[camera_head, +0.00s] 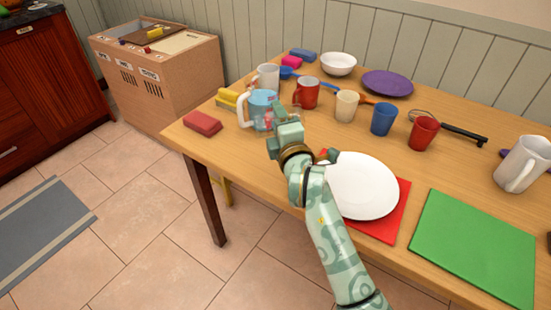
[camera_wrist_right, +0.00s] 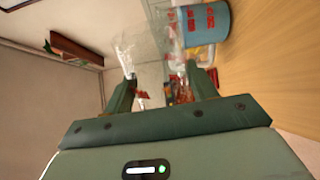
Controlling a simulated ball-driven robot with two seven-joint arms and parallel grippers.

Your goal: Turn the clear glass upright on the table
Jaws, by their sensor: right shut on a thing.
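The clear glass (camera_wrist_right: 146,48) shows faintly in the right wrist view, see-through, between and beyond my right fingertips. My right gripper (camera_wrist_right: 160,78) is shut on it. In the head view my right gripper (camera_head: 281,114) is at the table's left part, close to the measuring jug. The glass is hard to make out there, and its exact tilt cannot be told. The measuring jug (camera_head: 263,98), with a white handle and blue contents, is just beyond the gripper. Its red markings show in the wrist view (camera_wrist_right: 207,24). My left gripper is not in view.
The wooden table (camera_head: 230,140) is crowded behind the gripper: a red mug (camera_head: 307,92), a cream cup (camera_head: 346,105), a blue cup (camera_head: 383,119). A red block (camera_head: 202,123) lies near the left edge. A white plate (camera_head: 362,187) is right of my arm.

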